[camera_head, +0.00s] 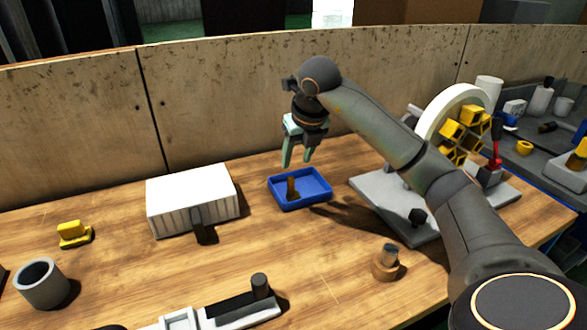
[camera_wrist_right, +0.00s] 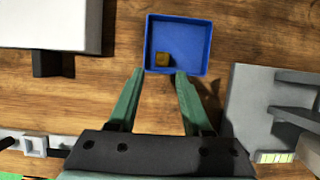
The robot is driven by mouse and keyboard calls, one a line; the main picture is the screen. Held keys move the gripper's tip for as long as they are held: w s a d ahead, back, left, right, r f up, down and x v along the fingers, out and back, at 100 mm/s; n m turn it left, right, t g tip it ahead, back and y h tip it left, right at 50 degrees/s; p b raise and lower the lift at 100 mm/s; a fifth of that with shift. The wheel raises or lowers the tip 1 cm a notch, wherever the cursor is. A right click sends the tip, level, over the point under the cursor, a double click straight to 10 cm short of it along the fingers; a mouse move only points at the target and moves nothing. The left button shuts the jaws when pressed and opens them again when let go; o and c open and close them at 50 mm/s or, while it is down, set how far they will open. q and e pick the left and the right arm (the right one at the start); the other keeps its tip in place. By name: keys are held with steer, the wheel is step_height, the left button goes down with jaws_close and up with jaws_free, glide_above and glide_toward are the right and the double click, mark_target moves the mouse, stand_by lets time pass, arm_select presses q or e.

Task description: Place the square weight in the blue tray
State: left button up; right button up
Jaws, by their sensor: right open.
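The blue tray (camera_head: 318,196) stands on the wooden table below my right gripper; it also shows in the wrist view (camera_wrist_right: 195,35). A small brown square-topped block, which looks like the square weight (camera_head: 292,188), is inside the tray. In the wrist view the weight (camera_wrist_right: 163,60) is near the tray's lower left, with its square top facing up. My right gripper (camera_head: 297,160) is open, with its green fingers pointing down above the tray. Nothing shows between the fingers. In the wrist view the fingertips (camera_wrist_right: 159,73) reach the tray's near edge. My left gripper is not in view.
A white ribbed box (camera_head: 192,195) stands left of the tray. A grey machine base with a white wheel (camera_head: 448,110) stands right. A round brown piece (camera_head: 385,264) is in front. A yellow object (camera_head: 74,234) and grey cup (camera_head: 42,284) are far left.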

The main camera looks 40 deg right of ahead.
steer(key=shift+v, duration=1.25)
